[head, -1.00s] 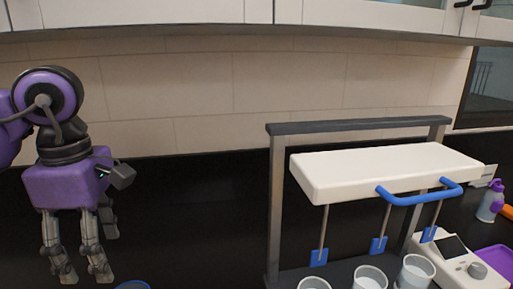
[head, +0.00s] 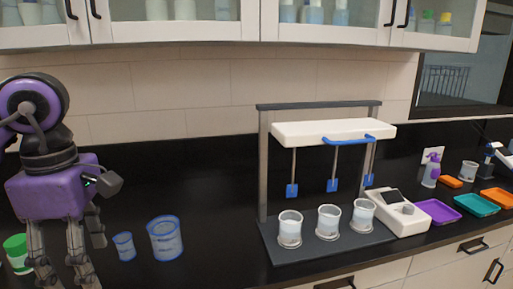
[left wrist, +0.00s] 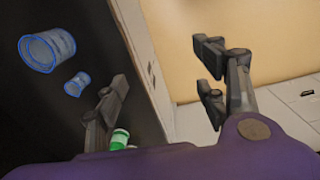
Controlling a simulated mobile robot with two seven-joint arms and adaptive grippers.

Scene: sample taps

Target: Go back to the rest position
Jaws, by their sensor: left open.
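My left gripper (head: 66,276) hangs at the left edge of the head view with its fingers pointing down, beside the glass beakers. It also shows in the left wrist view (left wrist: 165,80), where its fingers are spread wide apart with nothing between them. My right gripper is in neither view.
A larger beaker (head: 165,240) and a small beaker (head: 124,246) stand right of my left gripper; a green-capped container (head: 17,252) is at far left. The paddle stirrer (head: 333,133) has three beakers below. Coloured trays (head: 437,212) lie right. The black counter (head: 220,215) is clear between.

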